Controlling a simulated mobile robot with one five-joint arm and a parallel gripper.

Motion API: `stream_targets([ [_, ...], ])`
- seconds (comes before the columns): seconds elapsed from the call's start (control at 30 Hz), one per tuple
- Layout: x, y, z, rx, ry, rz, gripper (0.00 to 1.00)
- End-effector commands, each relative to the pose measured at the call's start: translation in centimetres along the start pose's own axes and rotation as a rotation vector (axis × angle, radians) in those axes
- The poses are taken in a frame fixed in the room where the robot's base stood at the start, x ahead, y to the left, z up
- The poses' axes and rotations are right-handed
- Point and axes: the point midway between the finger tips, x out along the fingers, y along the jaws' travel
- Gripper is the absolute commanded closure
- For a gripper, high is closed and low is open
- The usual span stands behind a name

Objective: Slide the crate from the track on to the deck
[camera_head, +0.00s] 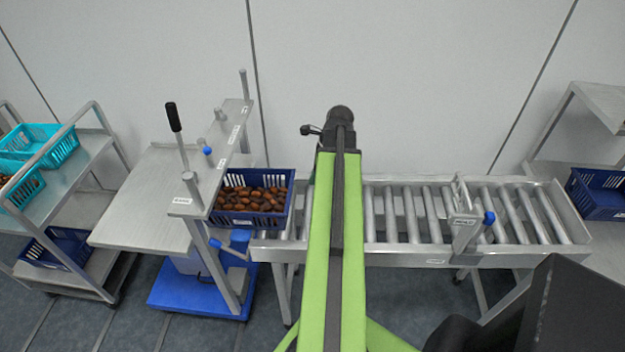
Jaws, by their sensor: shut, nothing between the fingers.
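The blue crate (268,219), filled with brown dates, sits at the left end of the roller track (400,252). Its left part is behind a steel bar and post. It seems to reach across the gap towards the steel deck (140,225) on the left; I cannot tell how much of it rests on either. My green arm reaches forward across the track, just right of the crate. My gripper (306,130) is small and dark at the arm's far end, pointing left, beyond the crate's far side. It is shut, empty and apart from the crate.
A black-handled lever (173,117) and blue-knobbed steel bar stand at the deck's right side. A blue-knobbed gate (464,220) stands across the track. Shelving with teal crates (55,146) is left; another blue crate (600,195) is far right. Rollers between arm and gate are bare.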

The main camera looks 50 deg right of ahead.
Motion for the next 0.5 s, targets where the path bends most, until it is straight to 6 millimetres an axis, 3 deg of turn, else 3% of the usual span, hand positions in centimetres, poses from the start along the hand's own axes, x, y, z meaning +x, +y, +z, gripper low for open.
stream_targets([
  [0.03,2.3,0.0,-0.3,-0.001,0.0,0.0,1.0],
  [0.23,6.3,0.0,-0.2,-0.002,0.0,0.0,1.0],
  [0.5,6.3,0.0,3.5,-0.004,0.0,0.001,1.0],
])
